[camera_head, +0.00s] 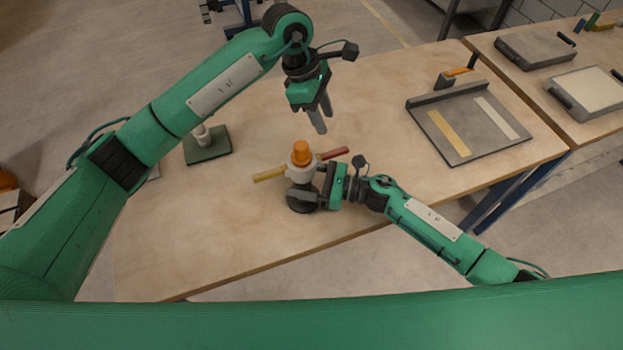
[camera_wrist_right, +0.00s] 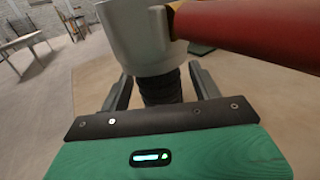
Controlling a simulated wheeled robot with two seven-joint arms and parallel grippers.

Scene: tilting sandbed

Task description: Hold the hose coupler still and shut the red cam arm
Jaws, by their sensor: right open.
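The hose coupler (camera_head: 299,172) is a pale grey collar with an orange top, standing over a dark base on the table. Its red cam arm (camera_head: 333,153) sticks out to the right, and a yellow cam arm (camera_head: 269,174) sticks out to the left. In the right wrist view the coupler (camera_wrist_right: 138,38) sits above a black ribbed hose (camera_wrist_right: 161,88), with the red arm (camera_wrist_right: 250,30) reaching right. My right gripper (camera_wrist_right: 162,92) is open, its fingers either side of the hose with gaps showing. My left gripper (camera_head: 325,123) is open and empty above the table, behind the coupler.
A green plate with a white fitting (camera_head: 208,150) lies at the left of the table (camera_head: 240,225). A grey tray with yellow and white strips (camera_head: 467,125) lies at the right. A second table (camera_head: 545,80) with shallow trays stands beyond. The wood between coupler and tray is clear.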

